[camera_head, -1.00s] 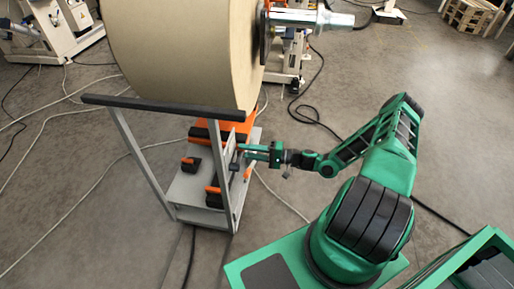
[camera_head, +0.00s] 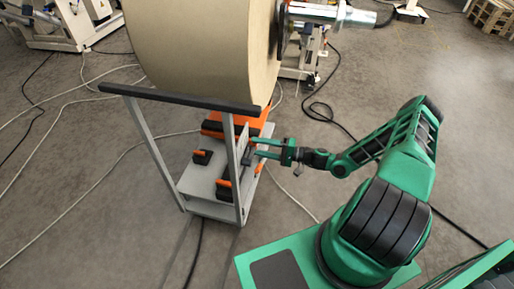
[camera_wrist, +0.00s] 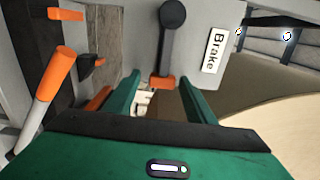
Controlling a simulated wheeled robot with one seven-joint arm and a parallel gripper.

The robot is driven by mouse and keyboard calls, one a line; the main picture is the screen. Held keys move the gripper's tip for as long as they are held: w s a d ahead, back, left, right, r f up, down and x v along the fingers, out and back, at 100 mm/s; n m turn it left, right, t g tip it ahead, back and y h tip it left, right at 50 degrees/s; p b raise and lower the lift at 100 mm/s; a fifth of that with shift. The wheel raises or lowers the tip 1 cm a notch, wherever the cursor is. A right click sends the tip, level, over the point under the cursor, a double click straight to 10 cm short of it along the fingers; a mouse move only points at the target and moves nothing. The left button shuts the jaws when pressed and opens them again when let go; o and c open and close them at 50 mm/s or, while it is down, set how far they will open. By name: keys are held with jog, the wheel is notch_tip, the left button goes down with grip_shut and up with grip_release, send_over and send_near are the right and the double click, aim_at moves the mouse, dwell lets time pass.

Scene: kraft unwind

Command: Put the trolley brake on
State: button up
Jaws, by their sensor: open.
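The trolley (camera_head: 165,150) has a grey frame, a black top bar and a low deck. Its brake lever (camera_wrist: 167,45) shows in the wrist view as a dark arm with a round black pivot at the top and an orange-red tip (camera_wrist: 162,82) at the bottom. A white "Brake" label (camera_wrist: 214,50) is on the grey panel to its right. My gripper (camera_head: 256,147) is beside the trolley's right side in the head view. In the wrist view its green fingers (camera_wrist: 159,88) are open, with the lever tip between or just beyond them. Contact cannot be told.
A large kraft roll (camera_head: 200,50) is above and behind the trolley, with a metal shaft (camera_head: 330,13) at its right. Orange-and-black parts (camera_head: 203,157) sit on the deck. An orange-and-white handle (camera_wrist: 48,95) is close at left in the wrist view. Cables cross the floor.

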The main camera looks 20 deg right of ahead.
jog(key=v, duration=1)
jog(key=shift+s+d, duration=0.2)
jog(key=shift+d, duration=0.1)
jog(key=s+d+r+g+h, duration=0.2)
jog(key=s+r+g+h, duration=0.3)
jog(key=s+r, duration=1)
jog(key=s+d+r+g+h, duration=0.3)
jog(key=s+r+h, duration=0.6)
jog(key=s+r, duration=0.6)
notch_tip(320, 180, up, 6)
jog(key=shift+f+n+g+h, duration=0.1)
jog(key=shift+n+g+h, duration=0.25)
jog(key=shift+g, duration=0.85)
